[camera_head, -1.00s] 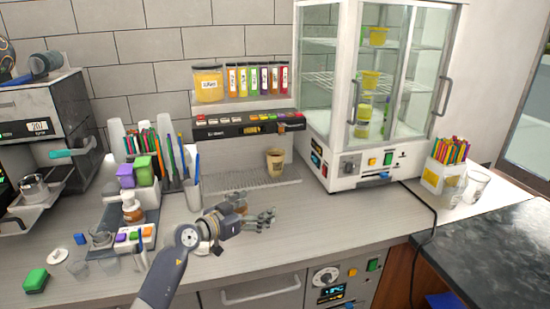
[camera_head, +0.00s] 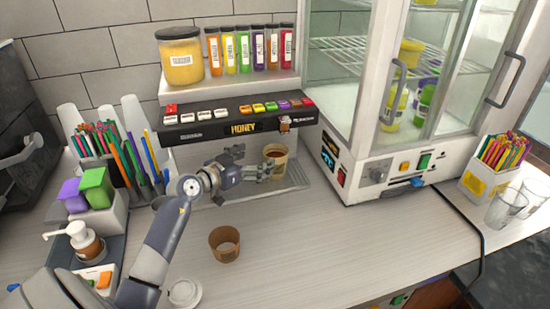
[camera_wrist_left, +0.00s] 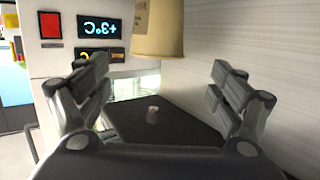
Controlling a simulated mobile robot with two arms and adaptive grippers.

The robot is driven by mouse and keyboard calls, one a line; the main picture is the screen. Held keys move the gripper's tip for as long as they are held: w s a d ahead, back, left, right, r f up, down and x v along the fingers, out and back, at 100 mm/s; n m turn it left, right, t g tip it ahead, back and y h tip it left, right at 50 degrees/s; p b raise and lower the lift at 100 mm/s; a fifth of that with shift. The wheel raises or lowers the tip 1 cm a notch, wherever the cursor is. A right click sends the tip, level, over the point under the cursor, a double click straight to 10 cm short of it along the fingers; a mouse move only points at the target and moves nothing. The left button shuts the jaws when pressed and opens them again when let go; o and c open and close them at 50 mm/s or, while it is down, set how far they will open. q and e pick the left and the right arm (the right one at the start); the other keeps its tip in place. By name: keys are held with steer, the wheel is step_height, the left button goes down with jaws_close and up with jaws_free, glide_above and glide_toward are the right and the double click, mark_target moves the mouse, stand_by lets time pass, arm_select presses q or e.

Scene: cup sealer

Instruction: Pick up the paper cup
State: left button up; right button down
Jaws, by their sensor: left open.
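The paper cup (camera_head: 279,160) is tan and stands upright on the ribbed tray under the dispenser, with something dark brown inside. My left gripper (camera_head: 262,171) is at the cup's left side in the head view, with its fingers pointing at it. In the left wrist view the gripper's two fingers (camera_wrist_left: 160,95) are spread wide. The cup (camera_wrist_left: 158,32) shows at the top there, between the fingers' lines and beyond their tips. Whether a finger touches the cup cannot be told. My right gripper is not in view.
The honey dispenser (camera_head: 240,121) overhangs the cup. A glass-doored cabinet (camera_head: 385,165) stands close on the right. A brown cup sleeve (camera_head: 224,246) and a white lid (camera_head: 185,292) lie in front. Straw holders and a pump bottle (camera_head: 86,242) stand left.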

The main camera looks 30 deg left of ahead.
mark_target(283, 148)
arm_select(q)
steer(key=x, duration=0.8)
steer(key=shift+w+d+f, duration=0.1)
steer(key=shift+w+d, duration=0.15)
steer(key=shift+w, duration=0.15)
steer(key=shift+w+f, duration=0.1)
steer(key=shift+w, duration=0.25)
steer(key=shift+s, duration=0.1)
steer(key=shift+c, duration=0.3)
steer(key=c, duration=1.7)
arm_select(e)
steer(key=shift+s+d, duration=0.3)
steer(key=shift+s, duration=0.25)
